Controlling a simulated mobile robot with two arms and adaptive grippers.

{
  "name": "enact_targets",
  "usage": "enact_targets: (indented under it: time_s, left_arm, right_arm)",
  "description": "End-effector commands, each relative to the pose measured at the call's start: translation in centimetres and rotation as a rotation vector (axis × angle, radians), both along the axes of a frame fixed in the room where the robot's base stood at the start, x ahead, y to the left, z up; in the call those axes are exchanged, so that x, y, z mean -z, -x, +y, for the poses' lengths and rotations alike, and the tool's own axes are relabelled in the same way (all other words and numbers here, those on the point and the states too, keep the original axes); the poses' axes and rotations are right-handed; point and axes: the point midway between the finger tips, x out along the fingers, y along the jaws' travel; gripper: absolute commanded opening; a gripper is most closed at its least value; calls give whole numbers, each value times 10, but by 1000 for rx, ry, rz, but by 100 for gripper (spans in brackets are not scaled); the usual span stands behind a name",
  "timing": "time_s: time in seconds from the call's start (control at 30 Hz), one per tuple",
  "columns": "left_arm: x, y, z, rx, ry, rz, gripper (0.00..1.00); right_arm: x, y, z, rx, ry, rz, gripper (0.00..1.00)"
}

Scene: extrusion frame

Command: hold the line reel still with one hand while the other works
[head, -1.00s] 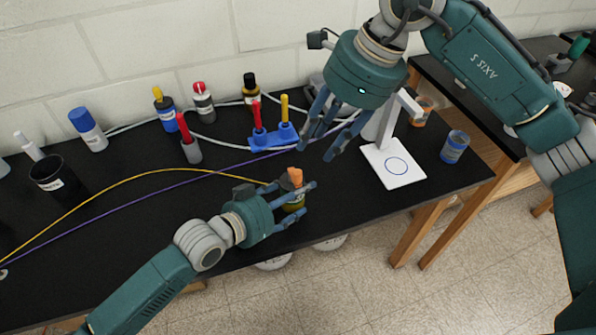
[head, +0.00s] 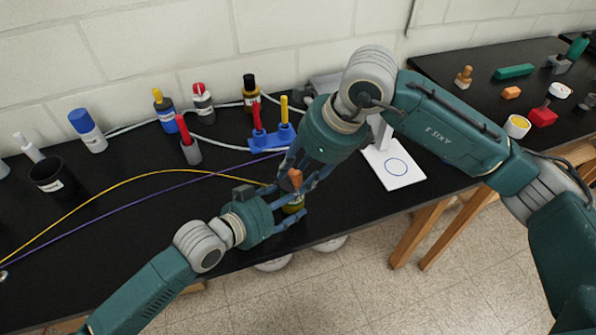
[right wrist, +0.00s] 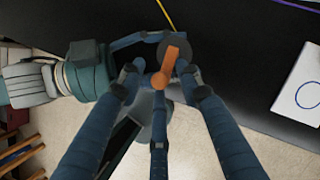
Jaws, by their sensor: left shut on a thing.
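The line reel (head: 293,207) stands near the front edge of the black bench, with an olive body and an orange crank (head: 296,178) on top. My left gripper (head: 297,207) is shut on its body from the left. A yellow line (head: 160,171) runs from the reel to the left. My right gripper (head: 303,179) is above the reel, its fingers pointing down around the crank. In the right wrist view the crank (right wrist: 168,68) lies between the spread fingers over the reel's dark round top (right wrist: 183,52). I see gaps between fingers and crank; contact is unclear.
Behind the reel stands a blue holder (head: 270,138) with red and yellow sticks. Several bottles and a black cup (head: 50,175) are at the left. A white stand (head: 393,165) with a blue circle is at the right. A purple line (head: 130,200) crosses the bench.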

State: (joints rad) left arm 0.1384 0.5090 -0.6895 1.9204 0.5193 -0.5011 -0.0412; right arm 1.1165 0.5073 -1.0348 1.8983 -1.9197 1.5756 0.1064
Motion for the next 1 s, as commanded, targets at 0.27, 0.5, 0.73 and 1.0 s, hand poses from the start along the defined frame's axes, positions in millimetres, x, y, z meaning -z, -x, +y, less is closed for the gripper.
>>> enact_targets:
  time_s: [0.27, 0.5, 0.73, 1.0]
  left_arm:
    - [0, 0, 0, -1, -2, 0, 32]
    - [0, 0, 0, 0, -1, 0, 32]
    - [1, 2, -1, 3, -1, 1, 32]
    - [1, 3, -3, 6, 0, 3, 32]
  right_arm:
    - [6, -1, 2, 0, -1, 0, 35]
    - [6, -1, 2, -1, -1, -1, 9]
    - [4, -3, 3, 2, -4, -6, 0]
    - [3, -6, 1, -41, -5, -11, 0]
